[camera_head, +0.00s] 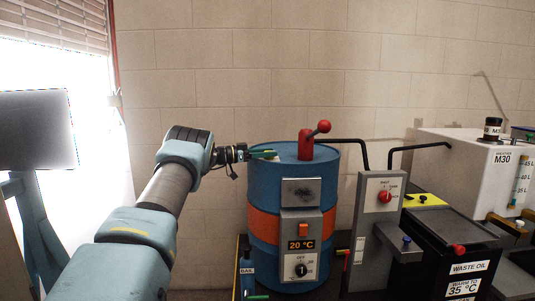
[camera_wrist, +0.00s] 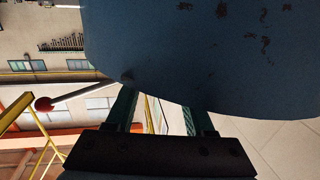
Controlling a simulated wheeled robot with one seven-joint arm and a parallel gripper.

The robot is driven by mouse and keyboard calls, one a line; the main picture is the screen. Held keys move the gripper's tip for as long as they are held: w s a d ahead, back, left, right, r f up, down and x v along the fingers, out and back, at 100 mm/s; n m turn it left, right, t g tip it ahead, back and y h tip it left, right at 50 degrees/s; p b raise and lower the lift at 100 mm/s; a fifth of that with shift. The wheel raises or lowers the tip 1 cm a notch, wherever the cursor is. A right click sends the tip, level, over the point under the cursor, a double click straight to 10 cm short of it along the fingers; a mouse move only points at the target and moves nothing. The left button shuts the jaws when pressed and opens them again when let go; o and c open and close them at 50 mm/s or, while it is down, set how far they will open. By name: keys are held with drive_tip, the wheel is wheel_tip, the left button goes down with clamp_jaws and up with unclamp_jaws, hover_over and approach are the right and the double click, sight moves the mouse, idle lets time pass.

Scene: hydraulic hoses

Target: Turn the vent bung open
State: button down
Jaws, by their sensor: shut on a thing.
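The blue drum (camera_head: 262,190) with an orange band stands against the wall in the head view. My gripper (camera_head: 266,154) reaches in from the left, its green fingers level with the drum's top near the left rim. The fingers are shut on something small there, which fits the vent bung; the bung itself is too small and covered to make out. In the wrist view my two green fingers (camera_wrist: 159,98) run up to a large blue-grey surface with rust spots, which hides their tips.
A red pump fitting (camera_head: 305,145) with a ball-ended lever (camera_head: 319,127) stands on the drum top, just right of my gripper. A black pipe (camera_head: 350,140) leads right to a grey switch box (camera_head: 377,205). A white tank (camera_head: 460,160) and a waste oil bin (camera_head: 445,240) stand further right.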

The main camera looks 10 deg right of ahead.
idle(0.3)
drive_tip(key=shift+c, duration=1.3)
unclamp_jaws()
drive_tip(key=a+b, duration=0.3)
drive_tip(key=a, duration=0.7)
drive_tip(key=shift+s+a, duration=0.15)
drive_tip(key=shift+a, duration=0.2)
drive_tip(key=shift+r, duration=0.1)
